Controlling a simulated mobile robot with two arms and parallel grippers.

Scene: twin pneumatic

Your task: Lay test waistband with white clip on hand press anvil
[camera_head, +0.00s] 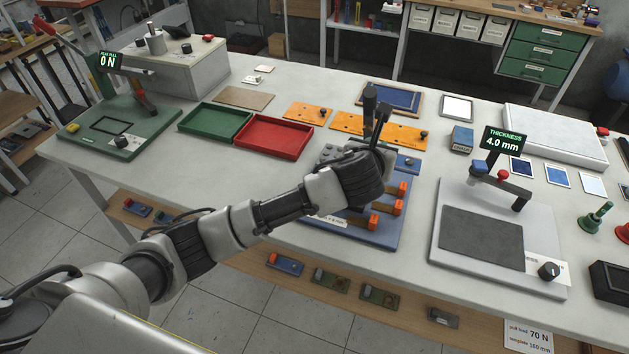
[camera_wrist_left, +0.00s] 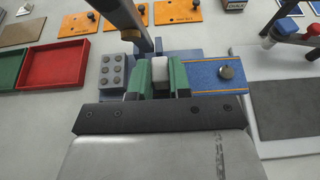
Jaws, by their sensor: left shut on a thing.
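The test waistband, a blue strip with orange stitching and a round metal button, extends right from my left gripper (camera_wrist_left: 161,82) in the left wrist view (camera_wrist_left: 205,75). Its button end also shows beside the gripper in the head view (camera_head: 404,163). The white clip (camera_wrist_left: 160,68) sits between the green fingers, which are shut on it. In the head view my left gripper (camera_head: 378,150) is over the far part of the blue hand press base (camera_head: 350,232), by its dark upright lever (camera_head: 369,102). The anvil, and whether the strip touches it, cannot be made out. My right gripper is not in view.
A studded grey block (camera_wrist_left: 111,71) stands left of the fingers. Orange clamps (camera_head: 385,208) sit on the base's near right. Green (camera_head: 215,122) and red (camera_head: 272,137) trays lie left, orange plates (camera_head: 381,131) behind, a thickness gauge (camera_head: 497,240) right.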

